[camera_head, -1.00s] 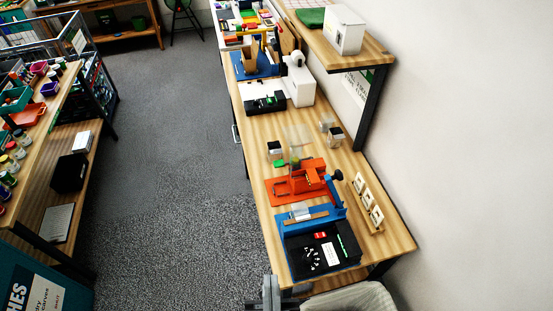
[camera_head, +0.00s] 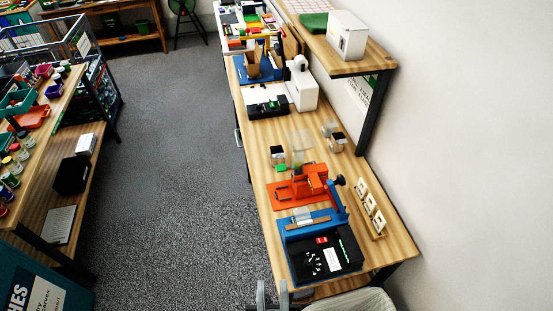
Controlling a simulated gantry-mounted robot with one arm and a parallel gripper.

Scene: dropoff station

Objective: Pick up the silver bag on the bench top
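The bench (camera_head: 262,158) runs along the wall on the right. A small pale, silvery flat piece (camera_head: 301,214) lies at the blue machine (camera_head: 296,232) near the bench's front end. A larger see-through pale sheet (camera_head: 300,140) stands farther back, behind the orange device. I cannot tell for sure which of these is the silver bag. My gripper (camera_head: 272,295) shows at the bottom edge, just off the near left corner of the bench. Its two grey fingers stand apart with nothing seen between them. Its lower part is cut off by the frame.
An orange device (camera_head: 311,180), a black box (camera_head: 322,257), a white-framed rack (camera_head: 371,208) and a white printer (camera_head: 302,90) stand on the bench. A shelf (camera_head: 377,60) overhangs the back right. A pale bin (camera_head: 355,302) stands at the near end.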

